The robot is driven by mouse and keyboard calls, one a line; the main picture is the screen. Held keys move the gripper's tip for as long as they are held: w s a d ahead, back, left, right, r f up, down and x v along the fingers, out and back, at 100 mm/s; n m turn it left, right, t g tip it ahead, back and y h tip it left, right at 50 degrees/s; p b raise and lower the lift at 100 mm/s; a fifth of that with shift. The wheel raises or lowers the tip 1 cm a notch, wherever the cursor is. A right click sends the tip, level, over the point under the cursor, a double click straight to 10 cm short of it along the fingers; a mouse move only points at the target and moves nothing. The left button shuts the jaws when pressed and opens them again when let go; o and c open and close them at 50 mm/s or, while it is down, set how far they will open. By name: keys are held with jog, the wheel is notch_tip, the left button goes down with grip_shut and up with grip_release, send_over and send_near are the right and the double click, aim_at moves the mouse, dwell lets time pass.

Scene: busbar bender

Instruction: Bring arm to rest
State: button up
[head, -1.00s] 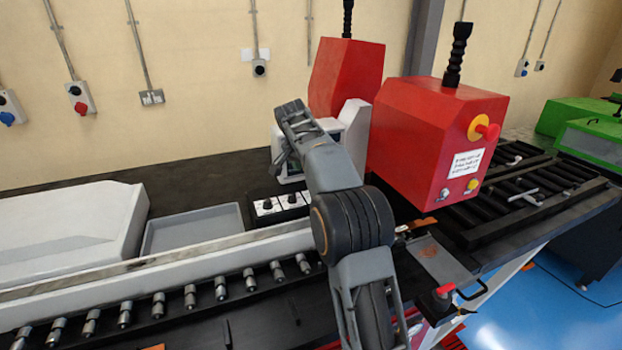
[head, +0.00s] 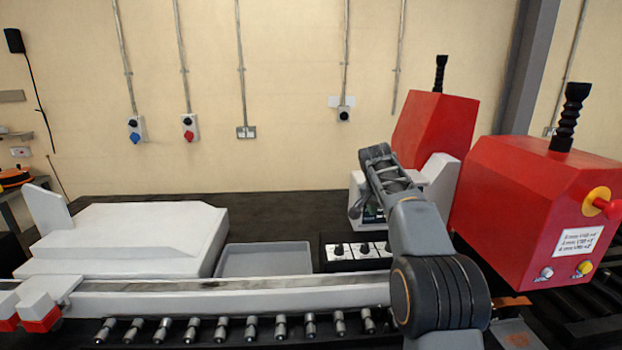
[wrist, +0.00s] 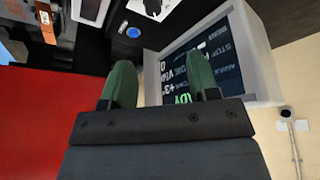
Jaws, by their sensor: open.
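My arm (head: 440,290) is folded up in the right half of the head view, in front of the red machine housings. Its upper link leans up and left, its end near a small grey unit with a screen (head: 373,214). My gripper (wrist: 160,80) shows in the wrist view with two green fingers apart and nothing between them. Beyond the fingers is the screen (wrist: 215,60), tilted, with white and green text. The fingertips are not clearly visible in the head view.
The near red housing (head: 530,200) has a red knob; another red housing (head: 430,120) stands behind. A knob panel (head: 355,251), grey tray (head: 265,260) and white cover (head: 130,235) are left of my arm. A roller row (head: 220,328) runs along the front.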

notch_tip(320, 180, down, 6)
jog(key=s+a+n, duration=0.1)
jog(key=s+n, duration=0.1)
jog(key=n, duration=0.1)
jog(key=s+a+f+n+y, duration=0.1)
jog(key=s+a+f+n, duration=0.1)
jog(key=s, duration=1.3)
jog(key=s+a+f+n+t+y, duration=0.1)
jog(key=s+a+n, duration=0.3)
jog(key=s, duration=1.1)
jog(key=shift+s+a+f+t+y, duration=0.35)
jog(key=shift+a+f+y, duration=0.25)
jog(key=shift+a+y, duration=0.15)
